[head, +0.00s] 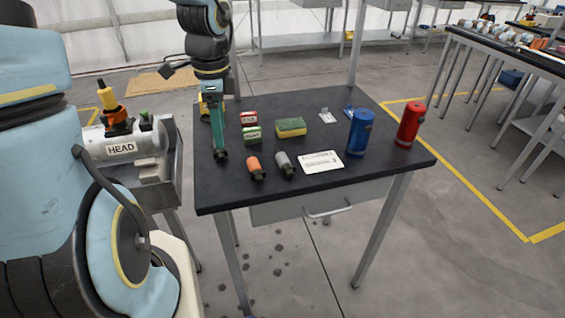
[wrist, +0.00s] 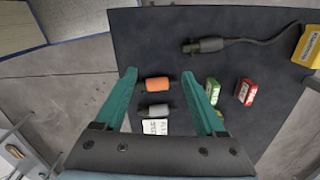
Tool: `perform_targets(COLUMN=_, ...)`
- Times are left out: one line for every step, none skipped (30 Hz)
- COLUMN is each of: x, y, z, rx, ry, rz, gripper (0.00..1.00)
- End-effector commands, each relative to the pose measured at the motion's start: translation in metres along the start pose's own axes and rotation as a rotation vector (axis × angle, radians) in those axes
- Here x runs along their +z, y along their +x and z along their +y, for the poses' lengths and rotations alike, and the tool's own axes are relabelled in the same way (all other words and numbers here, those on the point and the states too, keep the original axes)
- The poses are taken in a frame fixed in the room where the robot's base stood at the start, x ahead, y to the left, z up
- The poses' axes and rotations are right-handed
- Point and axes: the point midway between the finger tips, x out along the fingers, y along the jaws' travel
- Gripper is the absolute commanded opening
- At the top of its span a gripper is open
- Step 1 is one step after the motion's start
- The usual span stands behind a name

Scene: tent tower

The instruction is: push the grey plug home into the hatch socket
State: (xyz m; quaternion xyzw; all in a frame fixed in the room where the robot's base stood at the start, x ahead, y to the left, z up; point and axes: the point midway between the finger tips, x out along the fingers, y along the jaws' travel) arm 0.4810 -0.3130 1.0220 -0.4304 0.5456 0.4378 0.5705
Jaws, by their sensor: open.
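The grey plug (head: 285,164) lies on the dark table (head: 375,179), right of an orange plug (head: 256,168). In the wrist view the grey plug (wrist: 153,111) shows between my gripper's teal fingers, below the orange plug (wrist: 157,84); neither is visibly gripped. My gripper (head: 211,130) is open and empty, over the table's left part in the head view; its fingers also frame the wrist view (wrist: 159,76). I cannot identify the hatch socket in either view.
Red (head: 249,118) and green (head: 252,134) boxes, a yellow-green sponge (head: 291,127), a white card (head: 321,162), and blue (head: 360,132) and red (head: 410,124) canisters stand or lie about the table. A cylinder marked HEAD (head: 121,148) sits at left.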

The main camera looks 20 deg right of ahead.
Motion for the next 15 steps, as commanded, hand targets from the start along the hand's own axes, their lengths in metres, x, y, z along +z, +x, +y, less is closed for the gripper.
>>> perform_targets(x=-0.023, y=0.004, z=-0.004, rx=0.008, ry=0.197, rz=0.005, gripper=0.72)
perform_targets(x=-0.035, y=0.004, z=-0.005, rx=0.011, ry=0.321, rz=0.006, gripper=0.72)
perform_targets(x=-0.052, y=0.004, z=-0.007, rx=0.012, ry=0.480, rz=0.010, gripper=0.72)
perform_targets(x=-0.064, y=0.004, z=-0.008, rx=0.014, ry=0.594, rz=0.012, gripper=0.72)
perform_targets(x=-0.075, y=0.004, z=-0.009, rx=0.012, ry=0.702, rz=0.016, gripper=0.72)
perform_targets(x=-0.089, y=0.003, z=-0.009, rx=0.012, ry=0.835, rz=0.020, gripper=0.72)
perform_targets(x=-0.099, y=0.003, z=-0.009, rx=0.008, ry=0.928, rz=0.023, gripper=0.72)
perform_targets(x=-0.108, y=0.002, z=-0.009, rx=0.007, ry=1.010, rz=0.027, gripper=0.72)
perform_targets(x=-0.118, y=0.001, z=-0.009, rx=0.003, ry=1.107, rz=0.029, gripper=0.72)
perform_targets(x=-0.125, y=0.000, z=-0.009, rx=0.000, ry=1.168, rz=0.033, gripper=0.72)
perform_targets(x=-0.130, y=-0.001, z=-0.009, rx=-0.003, ry=1.222, rz=0.035, gripper=0.72)
perform_targets(x=-0.136, y=-0.002, z=-0.009, rx=-0.006, ry=1.279, rz=0.035, gripper=0.72)
perform_targets(x=-0.139, y=-0.003, z=-0.008, rx=-0.008, ry=1.312, rz=0.037, gripper=0.72)
perform_targets(x=-0.142, y=-0.003, z=-0.008, rx=-0.009, ry=1.337, rz=0.038, gripper=0.72)
perform_targets(x=-0.144, y=-0.001, z=-0.008, rx=-0.010, ry=1.362, rz=0.039, gripper=0.72)
